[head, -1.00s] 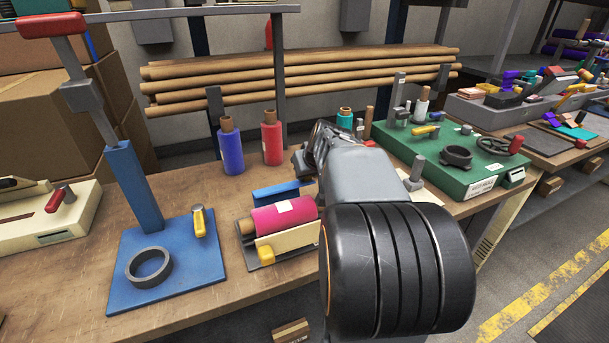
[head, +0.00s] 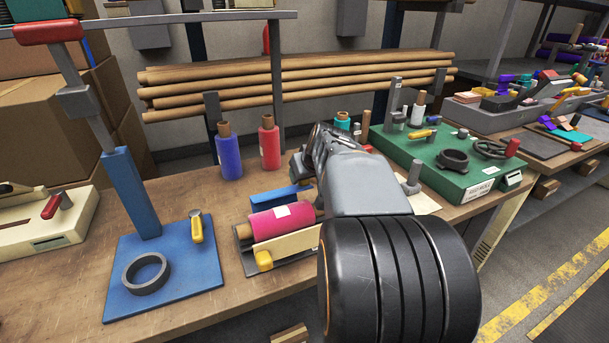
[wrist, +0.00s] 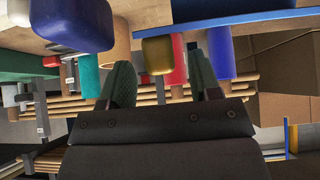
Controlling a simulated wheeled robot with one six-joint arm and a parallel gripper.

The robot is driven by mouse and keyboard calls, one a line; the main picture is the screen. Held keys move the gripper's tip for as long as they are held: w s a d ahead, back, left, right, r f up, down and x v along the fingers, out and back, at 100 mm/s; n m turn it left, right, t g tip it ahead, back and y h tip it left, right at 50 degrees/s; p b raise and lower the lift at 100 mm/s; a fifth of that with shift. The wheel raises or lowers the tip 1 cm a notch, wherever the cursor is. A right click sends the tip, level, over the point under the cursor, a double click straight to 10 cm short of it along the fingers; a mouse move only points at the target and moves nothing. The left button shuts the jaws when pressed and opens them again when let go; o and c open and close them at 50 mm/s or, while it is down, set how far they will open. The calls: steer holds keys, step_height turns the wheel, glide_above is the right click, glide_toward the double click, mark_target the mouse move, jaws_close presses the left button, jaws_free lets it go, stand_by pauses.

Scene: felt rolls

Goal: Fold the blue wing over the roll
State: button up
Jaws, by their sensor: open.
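My gripper (wrist: 164,76) is open and empty in the wrist view. My arm hides the fingertips in the head view.
A blue press (head: 195,285) with a tall post stands left. Upright blue (head: 230,158) and red (head: 269,148) rolls stand behind the holder. A green fixture board (head: 455,170) is at right. Brown tubes (head: 300,85) lie along the back.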

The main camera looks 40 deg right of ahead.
steer(key=p+v, duration=0.1)
steer(key=v, duration=1.1)
steer(key=shift+s+r, duration=0.2)
steer(key=shift+r, duration=0.05)
steer(key=shift+a, duration=0.1)
steer(key=shift+c, duration=0.2)
